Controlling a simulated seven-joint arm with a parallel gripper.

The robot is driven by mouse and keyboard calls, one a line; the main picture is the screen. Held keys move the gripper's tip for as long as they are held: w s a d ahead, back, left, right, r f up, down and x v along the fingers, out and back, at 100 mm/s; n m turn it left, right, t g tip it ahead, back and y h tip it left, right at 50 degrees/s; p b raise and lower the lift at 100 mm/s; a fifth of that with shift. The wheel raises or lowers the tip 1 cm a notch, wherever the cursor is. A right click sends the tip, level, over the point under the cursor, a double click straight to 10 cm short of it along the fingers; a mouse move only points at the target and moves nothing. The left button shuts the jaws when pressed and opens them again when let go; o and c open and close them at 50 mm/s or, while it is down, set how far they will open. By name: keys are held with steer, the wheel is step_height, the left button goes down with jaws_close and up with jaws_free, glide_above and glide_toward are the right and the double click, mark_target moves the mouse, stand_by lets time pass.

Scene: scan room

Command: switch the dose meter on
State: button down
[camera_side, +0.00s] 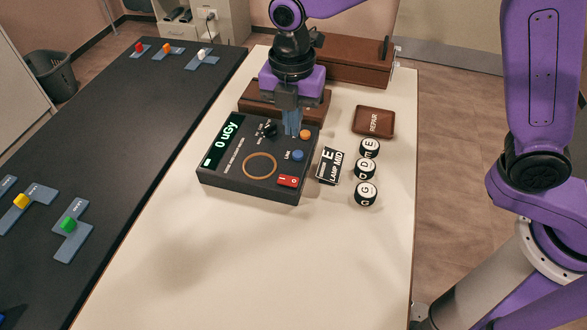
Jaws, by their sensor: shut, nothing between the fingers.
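The dose meter (222,178) is a dark box on the pale table, with a lit display (221,140) reading "0 uGy". On its top are a red rocker switch (288,181) at the near right corner, a blue button (298,155), an orange button (305,134), a black knob (270,129) and a tan ring (260,165). My gripper (292,133) is shut and empty, pointing down over the far part of the meter, between the knob and the orange button. I cannot tell whether its fingertips touch the panel.
Right of the meter are a black "E LAMP MID" card (329,165), several round lettered pieces (366,194) and a brown "REPAIR" tray (373,122). A wooden box (355,62) stands at the back. The near table (240,260) is clear. A dark bench (120,120) holds coloured blocks.

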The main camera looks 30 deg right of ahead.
mark_target(294, 180)
steer(key=shift+f, duration=0.1)
step_height(294, 180, down, 14)
steer(key=shift+r, duration=0.1)
stand_by(0.4)
steer(key=shift+s+d+f, duration=0.1)
steer(key=shift+f, duration=0.15)
stand_by(0.4)
steer(key=shift+w+a+r, duration=0.25)
steer(key=shift+w+a, duration=0.35)
